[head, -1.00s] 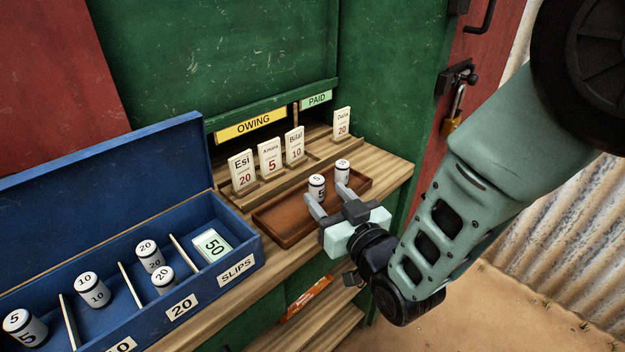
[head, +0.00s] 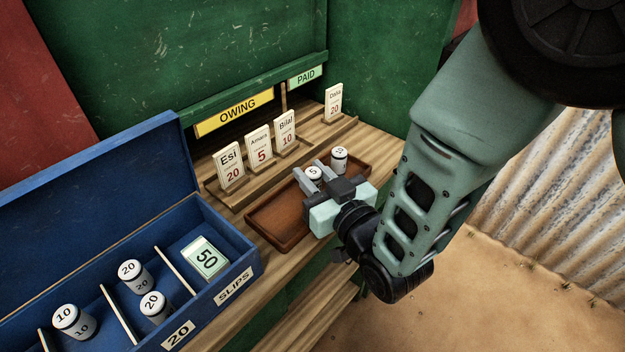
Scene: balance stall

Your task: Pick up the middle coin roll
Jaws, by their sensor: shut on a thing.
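A brown wooden tray (head: 277,223) lies on the stall counter. Two white coin rolls with dark bands stand at its right part. My gripper (head: 309,171) is shut on the nearer one, a roll marked 5 (head: 314,173), with a finger on each side of it. Only its top shows; the gripper hides its lower part, so I cannot tell whether it is off the tray floor. The other coin roll (head: 339,160) stands upright just behind and to the right, and its number is too small to read surely.
Name cards for Esi (head: 230,166), Amara, Bilal and Dalia stand in racks behind the tray. The tray's left part is empty.

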